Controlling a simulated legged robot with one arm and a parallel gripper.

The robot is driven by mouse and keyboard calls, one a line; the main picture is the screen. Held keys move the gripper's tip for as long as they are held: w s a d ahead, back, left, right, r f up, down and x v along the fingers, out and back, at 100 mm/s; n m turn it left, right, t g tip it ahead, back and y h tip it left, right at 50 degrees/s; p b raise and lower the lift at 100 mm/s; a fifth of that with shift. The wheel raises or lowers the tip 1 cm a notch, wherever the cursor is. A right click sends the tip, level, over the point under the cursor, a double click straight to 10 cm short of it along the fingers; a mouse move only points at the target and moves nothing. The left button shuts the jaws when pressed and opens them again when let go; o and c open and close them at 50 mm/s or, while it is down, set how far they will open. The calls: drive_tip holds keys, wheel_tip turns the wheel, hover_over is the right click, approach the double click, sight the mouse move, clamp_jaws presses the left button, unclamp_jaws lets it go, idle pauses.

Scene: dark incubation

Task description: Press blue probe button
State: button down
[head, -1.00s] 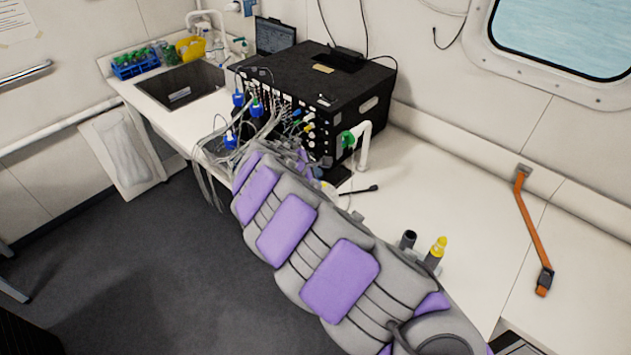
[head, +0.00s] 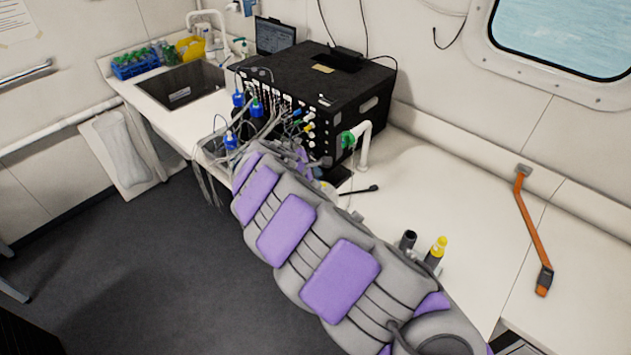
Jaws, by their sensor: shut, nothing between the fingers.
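My arm reaches from the lower right toward the black instrument box (head: 335,75) on the bench. My gripper (head: 303,160) is at the far end of the arm, close to the lower front of the box, and is shut with nothing seen in it. Its fingertips are mostly hidden by the arm and the clutter of tubes. I cannot tell which blue part is the probe button.
Thin tubes (head: 262,125) crowd the box front. The right bench is mostly clear.

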drive_tip(key=shift+f, duration=0.1)
drive_tip(key=shift+s+f, duration=0.1)
drive_tip(key=shift+f, duration=0.2)
drive_tip(key=shift+f, duration=0.5)
idle(0.8)
drive_tip(key=shift+r, duration=0.1)
drive_tip(key=shift+r+p, duration=0.6)
drive_tip(key=shift+r, duration=0.25)
drive_tip(key=shift+r+p, duration=1.95)
drive_tip(key=shift+r, duration=0.6)
drive_tip(key=shift+d, duration=0.15)
